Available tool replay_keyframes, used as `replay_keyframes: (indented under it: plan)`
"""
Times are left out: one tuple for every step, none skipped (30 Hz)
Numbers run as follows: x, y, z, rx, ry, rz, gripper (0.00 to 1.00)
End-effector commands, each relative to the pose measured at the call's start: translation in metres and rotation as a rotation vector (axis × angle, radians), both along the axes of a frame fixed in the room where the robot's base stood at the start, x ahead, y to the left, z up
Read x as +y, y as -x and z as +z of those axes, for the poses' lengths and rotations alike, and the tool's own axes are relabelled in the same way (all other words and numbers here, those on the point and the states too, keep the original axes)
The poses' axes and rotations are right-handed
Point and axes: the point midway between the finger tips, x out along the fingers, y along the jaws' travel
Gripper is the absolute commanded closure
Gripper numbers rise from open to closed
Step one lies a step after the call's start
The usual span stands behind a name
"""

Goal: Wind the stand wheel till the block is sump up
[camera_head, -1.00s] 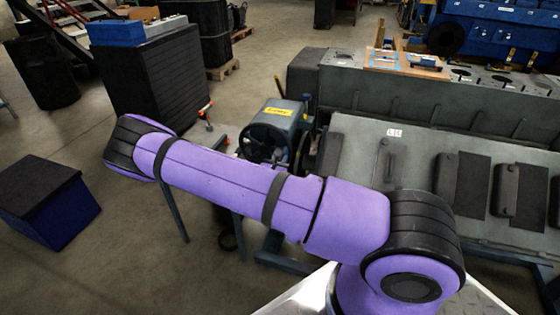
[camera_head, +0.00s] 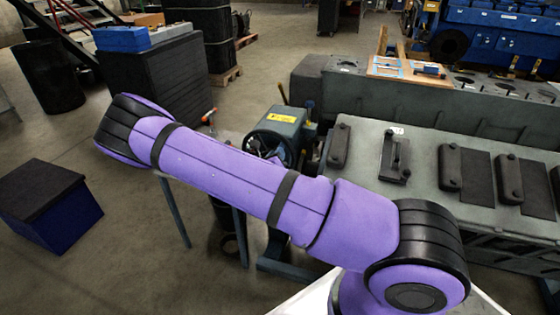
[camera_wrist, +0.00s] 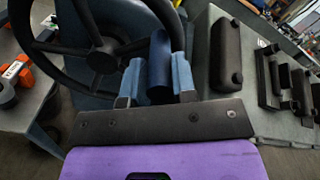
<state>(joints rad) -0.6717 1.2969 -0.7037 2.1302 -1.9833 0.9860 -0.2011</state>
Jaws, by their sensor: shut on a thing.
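The stand wheel (camera_head: 275,142) is a dark spoked handwheel on a blue-grey stand head (camera_head: 300,122) with a yellow label. It also fills the upper left of the wrist view (camera_wrist: 98,55). My gripper (camera_wrist: 157,78) is shut on the wheel's dark blue handle (camera_wrist: 159,62), which stands between its two light-blue fingers. My purple arm hides the gripper in the head view. The grey block (camera_head: 425,143) lies to the right of the stand head. Its face with dark covers (camera_head: 450,168) points mostly upward, tilted slightly. I cannot see the sump.
Behind the block stands a long grey casting (camera_head: 440,100) with a wooden board (camera_head: 410,70) on top. A dark crate stack (camera_head: 155,75) with a blue case stands at the back left. A blue box (camera_head: 50,208) sits on the floor at left, with open floor around it.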

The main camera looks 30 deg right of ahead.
Motion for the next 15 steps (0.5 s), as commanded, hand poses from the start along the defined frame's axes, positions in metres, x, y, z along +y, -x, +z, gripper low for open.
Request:
replay_keyframes:
  plan:
    - [0.003,-0.004,0.005,0.029,0.028,0.004,1.0]
    - [0.004,-0.006,0.006,0.051,0.045,0.004,1.0]
    - [0.006,-0.008,0.008,0.081,0.069,0.004,1.0]
    - [0.007,-0.009,0.01,0.103,0.086,0.004,1.0]
    - [0.008,-0.011,0.011,0.126,0.104,0.004,1.0]
    - [0.01,-0.013,0.013,0.154,0.126,0.003,1.0]
    - [0.011,-0.015,0.014,0.177,0.143,0.003,1.0]
    - [0.013,-0.017,0.015,0.199,0.161,0.004,1.0]
    - [0.015,-0.019,0.017,0.229,0.185,0.004,1.0]
    - [0.016,-0.021,0.018,0.251,0.202,0.004,1.0]
    - [0.017,-0.022,0.018,0.273,0.219,0.004,1.0]
    - [0.019,-0.024,0.019,0.301,0.241,0.004,1.0]
    - [0.02,-0.026,0.02,0.322,0.257,0.004,1.0]
    - [0.022,-0.028,0.021,0.342,0.272,0.005,1.0]
    - [0.023,-0.03,0.021,0.368,0.292,0.005,1.0]
